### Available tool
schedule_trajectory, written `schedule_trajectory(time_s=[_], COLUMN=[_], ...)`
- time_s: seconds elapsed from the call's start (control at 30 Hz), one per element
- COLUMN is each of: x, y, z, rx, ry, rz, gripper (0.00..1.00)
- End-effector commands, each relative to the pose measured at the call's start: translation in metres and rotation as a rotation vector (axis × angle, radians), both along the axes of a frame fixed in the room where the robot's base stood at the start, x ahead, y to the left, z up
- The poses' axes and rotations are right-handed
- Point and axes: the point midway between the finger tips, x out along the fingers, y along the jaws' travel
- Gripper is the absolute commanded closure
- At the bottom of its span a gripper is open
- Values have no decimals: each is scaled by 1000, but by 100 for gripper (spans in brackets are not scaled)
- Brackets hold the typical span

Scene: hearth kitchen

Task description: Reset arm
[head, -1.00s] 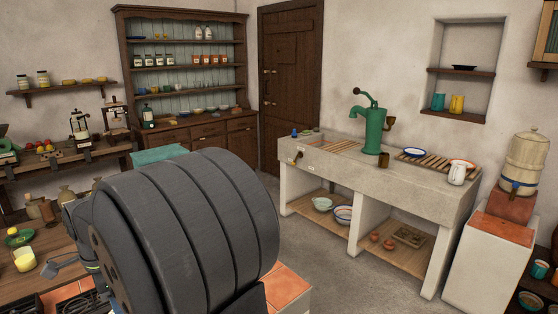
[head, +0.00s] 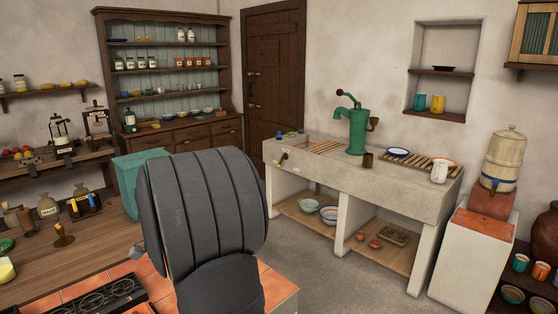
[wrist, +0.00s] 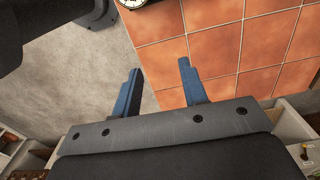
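My gripper shows in the wrist view (wrist: 158,90) with its two blue fingers spread apart and nothing between them. It points down over orange-red tiles (wrist: 225,45) on the right and grey floor (wrist: 75,70) on the left. In the head view my dark grey arm fills the lower middle and hides most of the gripper.
A stone sink (head: 390,180) with a green pump (head: 357,128) stands at the right. A dresser (head: 172,80) stands behind. Grey floor (head: 310,255) is clear between the arm and sink.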

Motion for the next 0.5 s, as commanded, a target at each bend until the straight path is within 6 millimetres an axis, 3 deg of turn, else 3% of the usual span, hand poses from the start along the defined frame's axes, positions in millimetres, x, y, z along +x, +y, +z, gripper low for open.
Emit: schedule_trajectory(time_s=[0.5], x=[53], y=[-89], z=[-23], rx=[0], ry=[0], rz=[-14], gripper=[61])
